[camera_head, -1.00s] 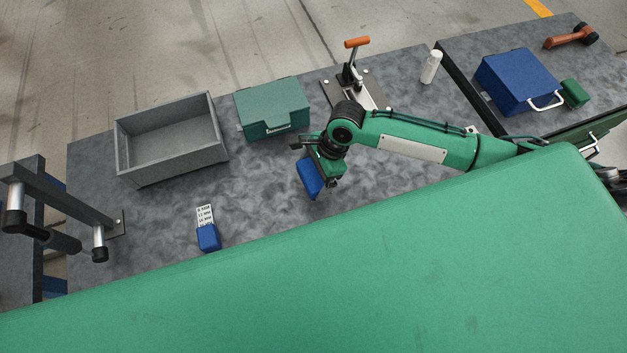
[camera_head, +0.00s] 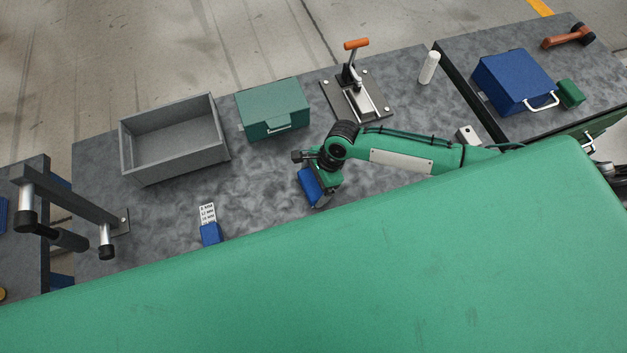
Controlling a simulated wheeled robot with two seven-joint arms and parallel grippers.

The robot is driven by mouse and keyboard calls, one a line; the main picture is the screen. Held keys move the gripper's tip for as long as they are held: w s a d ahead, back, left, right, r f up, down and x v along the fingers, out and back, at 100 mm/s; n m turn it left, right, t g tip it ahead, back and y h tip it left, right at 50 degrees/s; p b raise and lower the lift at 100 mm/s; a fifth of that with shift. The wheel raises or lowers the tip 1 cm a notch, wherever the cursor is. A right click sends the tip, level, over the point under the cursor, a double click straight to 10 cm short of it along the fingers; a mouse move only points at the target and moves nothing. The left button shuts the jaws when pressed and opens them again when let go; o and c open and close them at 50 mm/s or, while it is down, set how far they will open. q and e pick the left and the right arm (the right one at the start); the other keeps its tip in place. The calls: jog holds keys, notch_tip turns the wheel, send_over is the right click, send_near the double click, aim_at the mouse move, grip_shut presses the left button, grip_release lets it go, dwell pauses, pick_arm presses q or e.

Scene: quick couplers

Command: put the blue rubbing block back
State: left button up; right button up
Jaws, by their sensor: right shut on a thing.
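My right gripper (camera_head: 314,181) is shut on a blue block (camera_head: 310,187), which I take to be the rubbing block. It holds the block, tilted, over the front middle of the grey table (camera_head: 265,185). I cannot tell whether the block touches the table. A second, smaller blue piece (camera_head: 210,234) lies to the left near the front edge, at the foot of a white label card (camera_head: 207,213). My left gripper is not in view.
An open grey bin (camera_head: 137,174) and a green case (camera_head: 273,108) stand behind the gripper. A lever clamp (camera_head: 350,75) stands at the back, with a white cylinder (camera_head: 429,67) to its right. A dark post frame (camera_head: 75,205) stands at left. A blue case (camera_head: 515,80) is far right.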

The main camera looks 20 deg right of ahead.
jog(key=o, duration=0.7)
jog(key=shift+f+b, duration=0.1)
jog(key=shift+b, duration=0.25)
jog(key=shift+f+b, duration=0.15)
jog(key=shift+b, duration=0.75)
jog(key=v, duration=0.4)
jog(key=b+v, duration=0.1)
jog(key=v, duration=0.4)
jog(key=b+v, duration=0.1)
jog(key=v, duration=0.4)
jog(key=shift+w+a+r, duration=0.1)
jog(key=shift+a+r, duration=0.15)
jog(key=shift+r, duration=0.05)
